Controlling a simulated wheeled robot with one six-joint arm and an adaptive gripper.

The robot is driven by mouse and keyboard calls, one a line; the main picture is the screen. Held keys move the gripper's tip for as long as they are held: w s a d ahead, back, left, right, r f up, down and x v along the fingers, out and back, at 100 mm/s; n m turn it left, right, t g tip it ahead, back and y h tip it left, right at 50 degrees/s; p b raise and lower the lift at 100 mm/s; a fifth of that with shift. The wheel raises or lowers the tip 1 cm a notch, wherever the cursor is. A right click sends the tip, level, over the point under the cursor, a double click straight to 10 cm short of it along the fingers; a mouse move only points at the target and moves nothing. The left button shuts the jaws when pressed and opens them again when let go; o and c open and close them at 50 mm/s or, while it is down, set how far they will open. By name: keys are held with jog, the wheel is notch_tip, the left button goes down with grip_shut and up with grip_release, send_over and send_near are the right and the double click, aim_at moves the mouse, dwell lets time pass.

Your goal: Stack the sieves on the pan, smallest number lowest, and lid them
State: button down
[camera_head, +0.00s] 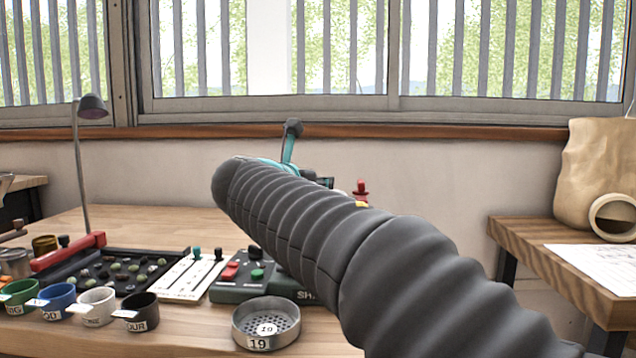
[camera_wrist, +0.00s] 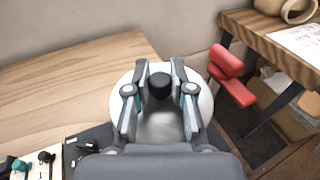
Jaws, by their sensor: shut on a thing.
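A round metal sieve (camera_head: 287,333) labelled 19 stands at the front of the table, with a perforated floor and a smaller label inside it. In the wrist view my gripper (camera_wrist: 159,72) is shut on the black knob (camera_wrist: 160,87) of a pale round lid (camera_wrist: 160,126). The lid is near the table's right edge; its height above the surface is unclear. In the head view my arm hides the gripper's tips and the lid. I cannot make out the pan or any other sieve.
Several labelled cups (camera_head: 97,306) line the front left, before a dark tray of beans (camera_head: 110,272). A dark green control box (camera_head: 262,290) stands behind the sieve. A side table (camera_head: 540,240) stands at right.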

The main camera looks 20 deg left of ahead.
jog(key=shift+f+b, duration=0.3)
jog(key=shift+f, duration=0.25)
jog(key=c, duration=1.3)
grip_release()
jog(key=shift+s, duration=0.15)
jog(key=shift+p+v, duration=0.75)
jog(key=shift+v, duration=4.65)
